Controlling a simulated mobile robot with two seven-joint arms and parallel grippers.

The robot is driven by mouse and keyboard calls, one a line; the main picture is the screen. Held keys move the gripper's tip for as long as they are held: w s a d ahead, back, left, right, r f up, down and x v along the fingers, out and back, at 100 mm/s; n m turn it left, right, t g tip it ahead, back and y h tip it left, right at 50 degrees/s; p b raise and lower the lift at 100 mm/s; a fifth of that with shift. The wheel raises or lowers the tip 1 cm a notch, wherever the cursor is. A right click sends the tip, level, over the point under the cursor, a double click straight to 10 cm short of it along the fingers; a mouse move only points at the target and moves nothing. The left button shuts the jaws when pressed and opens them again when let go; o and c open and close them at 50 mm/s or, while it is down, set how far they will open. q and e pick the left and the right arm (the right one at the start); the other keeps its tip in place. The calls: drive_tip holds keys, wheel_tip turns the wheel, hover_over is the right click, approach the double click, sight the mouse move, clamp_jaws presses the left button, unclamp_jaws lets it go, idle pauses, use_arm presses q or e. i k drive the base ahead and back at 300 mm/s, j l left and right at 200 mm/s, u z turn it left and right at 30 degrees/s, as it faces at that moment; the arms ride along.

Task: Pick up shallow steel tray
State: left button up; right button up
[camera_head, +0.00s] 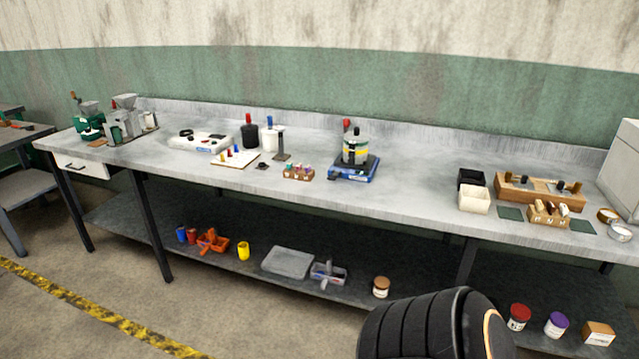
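A shallow grey steel tray (288,262) lies flat on the lower shelf of the long workbench, near the middle. A small grey carrier with a handle (328,272) stands just right of it. Neither of my grippers shows in the head view. A black ribbed part of my own body, probably an arm link, fills the bottom right of the picture and is well apart from the tray.
The lower shelf (380,252) also holds an orange caddy (212,241), a yellow cup (244,251) and a brown-lidded jar (381,287). The benchtop (420,180) overhangs the tray. A bench leg (152,226) stands left. The floor in front is clear.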

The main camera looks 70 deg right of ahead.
sight(294, 265)
drive_tip(key=z, duration=1.9)
drive_tip(key=i+j, duration=0.15)
drive_tip(key=i, duration=0.25)
drive_tip(key=i+j+z, duration=0.15)
drive_tip(key=i, duration=0.25)
drive_tip(key=i+j, duration=0.15)
drive_tip(key=i, duration=0.25)
drive_tip(key=i+j+z, duration=0.1)
drive_tip(key=i, duration=0.3)
